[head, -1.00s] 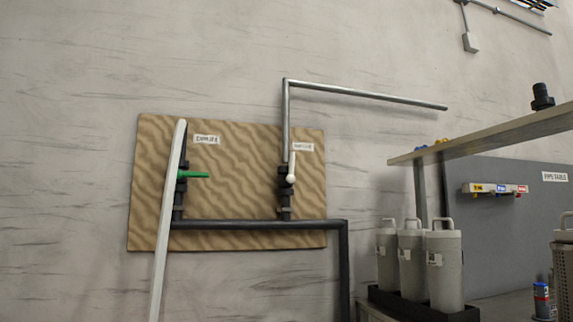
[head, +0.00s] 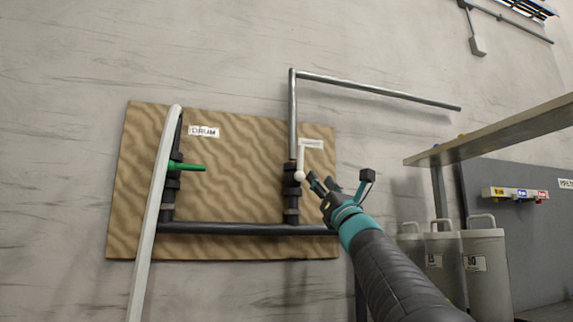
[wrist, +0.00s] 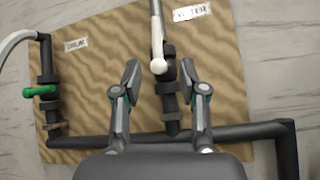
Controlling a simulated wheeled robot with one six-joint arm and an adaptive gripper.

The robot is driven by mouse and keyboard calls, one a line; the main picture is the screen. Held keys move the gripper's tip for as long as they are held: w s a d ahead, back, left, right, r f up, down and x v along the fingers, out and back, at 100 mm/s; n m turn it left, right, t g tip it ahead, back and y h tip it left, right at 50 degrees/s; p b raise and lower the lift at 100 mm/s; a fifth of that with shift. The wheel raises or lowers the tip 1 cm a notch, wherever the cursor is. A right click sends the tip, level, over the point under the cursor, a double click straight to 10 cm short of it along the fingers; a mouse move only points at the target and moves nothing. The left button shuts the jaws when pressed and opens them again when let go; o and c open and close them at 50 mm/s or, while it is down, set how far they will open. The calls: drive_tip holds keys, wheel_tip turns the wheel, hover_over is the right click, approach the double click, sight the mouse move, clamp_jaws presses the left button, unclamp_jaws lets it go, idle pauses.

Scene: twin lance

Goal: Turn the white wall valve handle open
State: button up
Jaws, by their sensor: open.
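The white valve handle (head: 301,163) stands upright along the right-hand vertical pipe on the wooden wall board (head: 245,190). It has a round white knob at its lower end. In the wrist view the handle (wrist: 157,40) is at top centre, its knob just beyond and between the fingertips. My gripper (head: 319,182) is open and empty, just right of the knob in the head view. In the wrist view my gripper's (wrist: 164,78) two fingers are spread, with the dark valve body and pipe visible between them. I cannot tell whether a finger touches the handle.
A green valve handle (head: 187,167) sticks out sideways on the left pipe. A pale hose (head: 155,215) hangs in front of it. A dark horizontal pipe (head: 235,228) runs below both valves. A shelf (head: 490,135) and white canisters (head: 484,262) are on the right.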

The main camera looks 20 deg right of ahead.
sight(302, 153)
drive_tip(key=shift+n+y, duration=0.4)
drive_tip(key=shift+n, duration=0.1)
drive_tip(key=p+x, duration=0.2)
drive_tip(key=x, duration=0.2)
drive_tip(key=p+x, duration=0.3)
drive_tip(key=x, duration=0.1)
drive_tip(key=p+x, duration=0.2)
drive_tip(key=x, duration=0.2)
drive_tip(key=shift+a+r, duration=0.2)
drive_tip(key=shift+r, duration=0.35)
drive_tip(key=shift+w+r+p, duration=0.4)
drive_tip(key=shift+w+p, duration=0.2)
drive_tip(key=shift+p, duration=0.1)
clamp_jaws()
